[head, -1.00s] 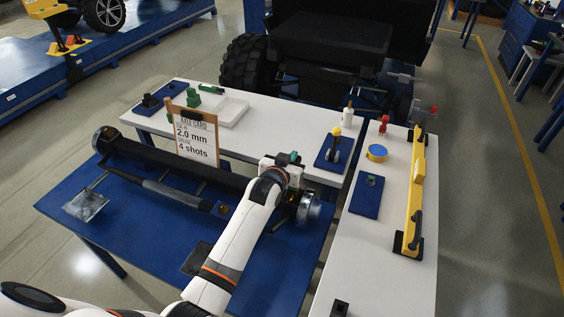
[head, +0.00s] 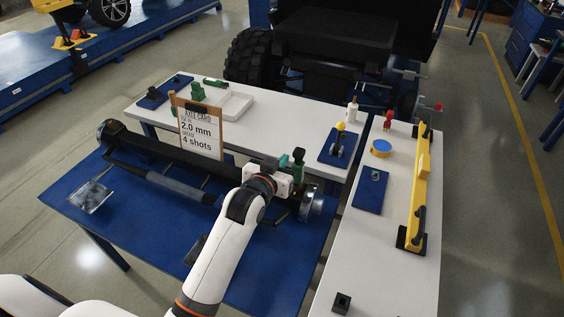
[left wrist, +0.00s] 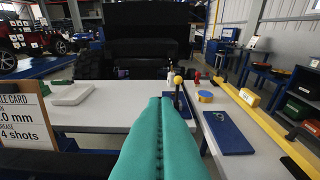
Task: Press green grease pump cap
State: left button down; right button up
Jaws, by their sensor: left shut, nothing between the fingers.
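My left gripper (head: 290,163) is over the right end of the axle, its teal fingers pressed together and empty. The fingers fill the lower middle of the left wrist view (left wrist: 166,108), pointing toward a yellow-knobbed device (left wrist: 178,81). That device (head: 338,132) stands upright on a blue mat, apart from the fingers. A green item (head: 197,92) stands at the back left of the white table, clear of the gripper. A small grey-green piece (head: 376,174) lies on another blue mat. I cannot tell which is the grease pump cap. My right gripper is out of view.
The axle (head: 155,160) lies across the blue table (head: 140,235). An axle card (head: 200,132) reads 2.0 mm, 4 shots. A white bottle (head: 351,112), a red item (head: 388,121), a blue-and-yellow roll (head: 381,148) and a yellow level-like bar (head: 415,190) stand on the white tables.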

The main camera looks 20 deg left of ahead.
pick_arm(q)
jog(key=shift+r, duration=0.15)
jog(key=p, duration=0.2)
send_over(299, 159)
jog(key=a, duration=0.1)
jog(key=f, duration=0.1)
jog(key=f+p, duration=0.1)
jog(key=f, duration=0.2)
jog(key=shift+s, duration=0.25)
dwell(0.6)
jog(key=shift+f, duration=0.15)
